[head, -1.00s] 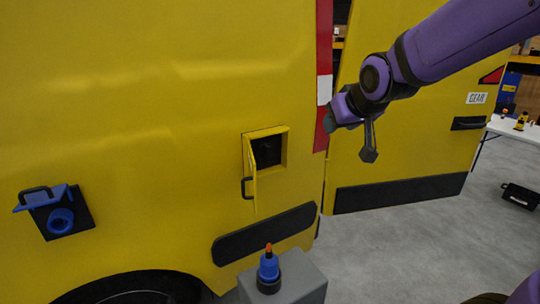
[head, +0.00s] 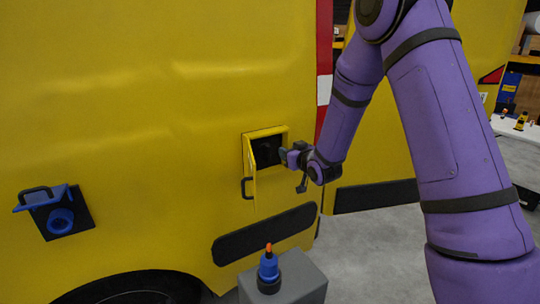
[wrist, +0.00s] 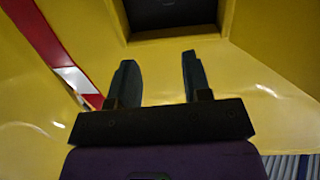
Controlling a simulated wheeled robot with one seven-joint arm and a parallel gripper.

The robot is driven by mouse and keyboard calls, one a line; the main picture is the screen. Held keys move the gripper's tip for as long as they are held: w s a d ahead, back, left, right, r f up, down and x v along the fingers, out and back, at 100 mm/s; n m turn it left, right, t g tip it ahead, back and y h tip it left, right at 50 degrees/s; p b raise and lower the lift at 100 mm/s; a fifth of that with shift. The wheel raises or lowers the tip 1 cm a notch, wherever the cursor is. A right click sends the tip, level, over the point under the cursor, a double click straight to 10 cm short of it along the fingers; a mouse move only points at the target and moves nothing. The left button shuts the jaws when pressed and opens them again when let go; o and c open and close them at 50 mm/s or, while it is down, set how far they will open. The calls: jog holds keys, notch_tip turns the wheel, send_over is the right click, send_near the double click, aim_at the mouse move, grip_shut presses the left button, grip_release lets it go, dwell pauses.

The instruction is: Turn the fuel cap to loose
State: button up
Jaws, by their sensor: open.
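The fuel recess (head: 266,147) is a dark square opening with a yellow frame in the side of the yellow van. Its yellow door (head: 254,172) hangs open on the left. A fuel cap cannot be made out clearly in the dark interior. My gripper (head: 284,156) is just outside the right part of the opening, with its jaws toward it. In the wrist view, my gripper (wrist: 160,75) has its two fingers apart with nothing between them, and the dark recess (wrist: 168,14) lies beyond the fingertips at the top edge.
A blue fitting with a raised flap (head: 60,220) is on the van at left. A grey pedestal (head: 300,278) bearing a blue and orange piece (head: 268,264) stands below the recess. A black strip (head: 265,233) runs under it. Grey floor (head: 355,245) is open at right.

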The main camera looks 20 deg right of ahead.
jog(key=t+y, duration=0.1)
send_near(269, 153)
jog(key=x, duration=0.9)
jog(key=shift+w, duration=0.25)
jog(key=shift+c, duration=0.3)
grip_shut()
